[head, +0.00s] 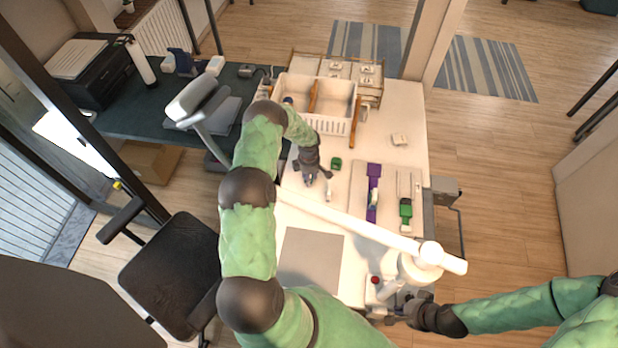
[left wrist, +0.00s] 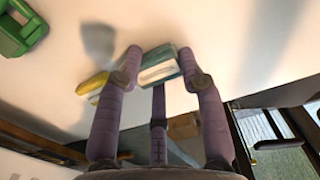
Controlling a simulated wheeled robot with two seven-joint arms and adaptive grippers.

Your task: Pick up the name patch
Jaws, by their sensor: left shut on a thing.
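The name patch (left wrist: 158,66), a small teal piece with a white panel, shows in the left wrist view between the fingertips of my left gripper (left wrist: 165,72). The left gripper is shut on it. In the head view my left gripper (head: 314,178) is over the left part of the pale table, and I cannot make out the patch there. My right gripper (head: 392,310) is low at the table's front right corner, beside the white lamp; its fingers are too unclear to tell open or shut.
A green object (head: 336,163) lies close to my left gripper. A purple strip (head: 373,190) and a tool with a green part (head: 406,210) lie to the right. A white lamp arm (head: 340,219) crosses the table. A white bin (head: 330,124) stands behind. A grey mat (head: 311,258) lies in front.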

